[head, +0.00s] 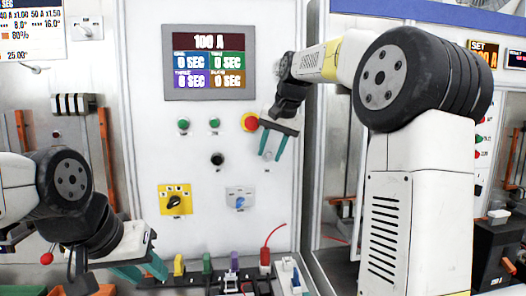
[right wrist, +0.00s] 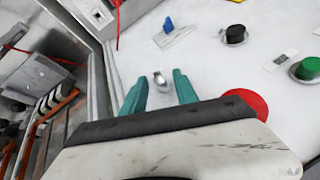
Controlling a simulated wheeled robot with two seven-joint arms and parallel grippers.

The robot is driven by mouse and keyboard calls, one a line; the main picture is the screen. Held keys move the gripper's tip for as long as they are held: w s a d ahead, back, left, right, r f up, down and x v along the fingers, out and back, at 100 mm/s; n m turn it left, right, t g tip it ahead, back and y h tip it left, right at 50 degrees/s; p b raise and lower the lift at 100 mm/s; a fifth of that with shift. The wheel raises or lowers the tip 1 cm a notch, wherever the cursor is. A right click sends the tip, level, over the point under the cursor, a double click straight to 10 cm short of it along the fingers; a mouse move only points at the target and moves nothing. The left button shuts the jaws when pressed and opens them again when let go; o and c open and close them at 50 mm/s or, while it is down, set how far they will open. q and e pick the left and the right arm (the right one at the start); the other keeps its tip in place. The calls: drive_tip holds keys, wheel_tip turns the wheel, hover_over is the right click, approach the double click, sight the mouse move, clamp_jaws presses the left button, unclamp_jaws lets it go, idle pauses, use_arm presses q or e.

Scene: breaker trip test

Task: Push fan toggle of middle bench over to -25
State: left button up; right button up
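The fan toggle is a small silver switch on the white front panel of the middle bench. It shows in the right wrist view (right wrist: 160,78) between the two teal fingers, and faintly in the head view (head: 268,156). My right gripper (head: 272,155) is open and empty in front of the panel, its fingers on either side of the toggle; the right wrist view shows its fingertips too (right wrist: 158,84). I cannot tell whether a finger touches the lever. My left gripper (head: 141,270) is open and empty low at the left, by the bench's front terminals.
A red button (head: 250,122) sits just above my right gripper. A blue knob switch (head: 239,198), yellow rotary switch (head: 175,201), black button (head: 217,159) and green buttons (head: 183,125) share the panel. The display (head: 209,62) reads 100 A. Coloured terminals (head: 207,263) line the bench below.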

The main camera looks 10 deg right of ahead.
drive_tip(key=shift+c, duration=0.2)
clamp_jaws()
drive_tip(key=shift+s, duration=0.1)
drive_tip(key=shift+s+f+t, duration=0.3)
drive_tip(key=shift+f+t, duration=0.1)
drive_tip(key=shift+t, duration=0.5)
drive_tip(key=t, duration=0.1)
drive_tip(key=f+t, duration=0.1)
drive_tip(key=shift+s+f+n+t, duration=0.15)
drive_tip(key=shift+s+n+t, duration=0.1)
drive_tip(key=shift+n+t, duration=0.05)
drive_tip(key=shift+w+f+n+t+y, duration=0.1)
drive_tip(key=shift+f+t, duration=0.3)
drive_tip(key=shift+t, duration=0.45)
drive_tip(key=shift+s+f+n+t+y, duration=0.1)
drive_tip(key=shift+f+t, duration=0.35)
drive_tip(key=shift+t, duration=0.35)
drive_tip(key=shift+w+f+n+t+y, duration=0.1)
drive_tip(key=shift+f+t, duration=0.3)
drive_tip(key=shift+t, duration=0.45)
drive_tip(key=shift+f+t, duration=0.1)
drive_tip(key=shift+t, duration=0.2)
drive_tip(key=shift+o, duration=0.2)
unclamp_jaws()
